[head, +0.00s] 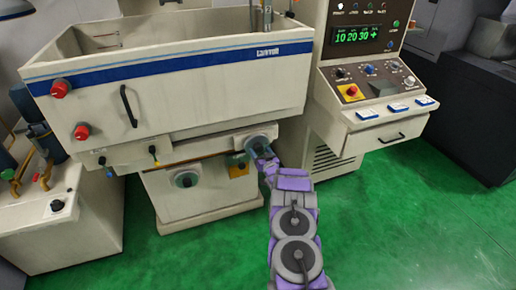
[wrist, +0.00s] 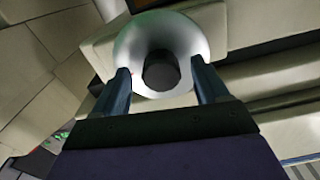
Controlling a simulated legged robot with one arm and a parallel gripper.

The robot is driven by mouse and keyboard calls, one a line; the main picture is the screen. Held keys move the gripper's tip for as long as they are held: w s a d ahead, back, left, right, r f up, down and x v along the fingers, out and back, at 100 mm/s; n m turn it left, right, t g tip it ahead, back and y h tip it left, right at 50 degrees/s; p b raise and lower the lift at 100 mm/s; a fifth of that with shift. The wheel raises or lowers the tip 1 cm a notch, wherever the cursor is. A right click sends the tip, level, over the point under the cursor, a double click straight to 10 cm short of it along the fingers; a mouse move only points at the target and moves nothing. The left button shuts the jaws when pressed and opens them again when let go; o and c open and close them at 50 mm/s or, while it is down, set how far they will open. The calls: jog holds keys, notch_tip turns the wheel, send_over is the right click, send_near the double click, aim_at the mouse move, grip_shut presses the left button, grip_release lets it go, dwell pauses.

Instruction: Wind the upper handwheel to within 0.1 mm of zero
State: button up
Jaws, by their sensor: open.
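The upper handwheel (head: 258,141) is a round grey wheel on the front of the machine, below the right part of the tank. My gripper (head: 263,152) is right at it and partly covers it. In the wrist view the handwheel (wrist: 187,35) is a silvery disc with a dark round hub in its middle. A lower handwheel (head: 186,179) sits lower left on the base.
The white tank (head: 190,90) with a blue stripe overhangs the handwheels. The control cabinet (head: 335,105) on the right has a green display (head: 357,36) and several buttons. A bench (head: 80,225) with pumps stands at the left. The green floor (head: 375,220) is clear at the right front.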

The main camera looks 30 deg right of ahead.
jog(key=p+v, duration=1.1)
jog(key=v, duration=0.5)
jog(key=shift+s, duration=0.2)
dwell(0.6)
jog(key=shift+a+r, duration=0.1)
jog(key=shift+a, duration=0.05)
